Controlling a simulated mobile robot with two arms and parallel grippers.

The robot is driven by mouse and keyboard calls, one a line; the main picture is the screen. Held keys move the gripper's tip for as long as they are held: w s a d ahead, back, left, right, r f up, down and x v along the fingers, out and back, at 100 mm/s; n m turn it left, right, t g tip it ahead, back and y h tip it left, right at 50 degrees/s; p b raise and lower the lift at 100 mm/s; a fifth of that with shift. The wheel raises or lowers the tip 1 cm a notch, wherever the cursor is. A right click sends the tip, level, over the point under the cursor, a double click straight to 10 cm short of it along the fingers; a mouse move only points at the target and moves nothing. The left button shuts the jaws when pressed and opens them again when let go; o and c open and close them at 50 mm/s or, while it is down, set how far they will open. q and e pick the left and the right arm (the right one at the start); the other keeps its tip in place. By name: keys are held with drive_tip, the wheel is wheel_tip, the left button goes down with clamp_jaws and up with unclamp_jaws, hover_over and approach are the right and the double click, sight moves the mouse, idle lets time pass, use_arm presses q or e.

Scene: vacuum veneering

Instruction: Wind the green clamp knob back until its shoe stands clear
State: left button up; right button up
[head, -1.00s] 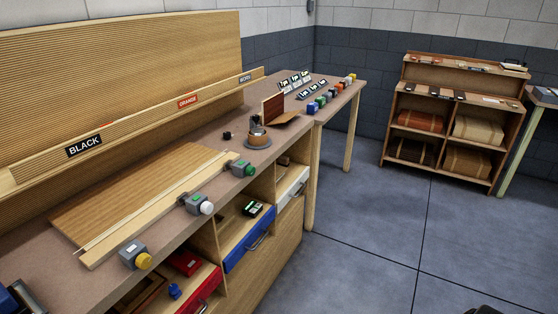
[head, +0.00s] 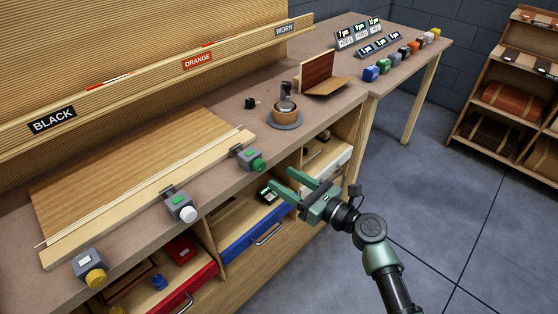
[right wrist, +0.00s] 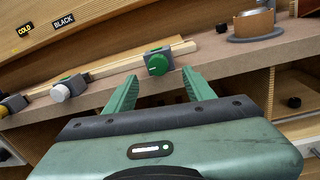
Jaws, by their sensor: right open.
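The green clamp knob (head: 258,165) sits on the front of a grey clamp body (head: 245,153) at the bench's front edge, by the right end of a pale wooden bar (head: 150,205). In the right wrist view the green knob (right wrist: 157,65) lies ahead, between and beyond the fingertips. My right gripper (head: 278,183) is open and empty, just in front of and below the knob, apart from it. It also shows in the right wrist view (right wrist: 160,86). The clamp's shoe cannot be made out. My left gripper is not in view.
A white-knobbed clamp (head: 182,207) and a yellow-knobbed clamp (head: 92,272) stand further left along the bar. A round pot on a grey disc (head: 285,120) stands right of the green clamp. Below are open drawers, blue (head: 262,232) and red (head: 190,290).

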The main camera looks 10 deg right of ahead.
sight(262, 167)
drive_tip(key=x, duration=0.6)
drive_tip(key=shift+w+a, duration=0.2)
drive_tip(key=shift+a, duration=0.15)
clamp_jaws()
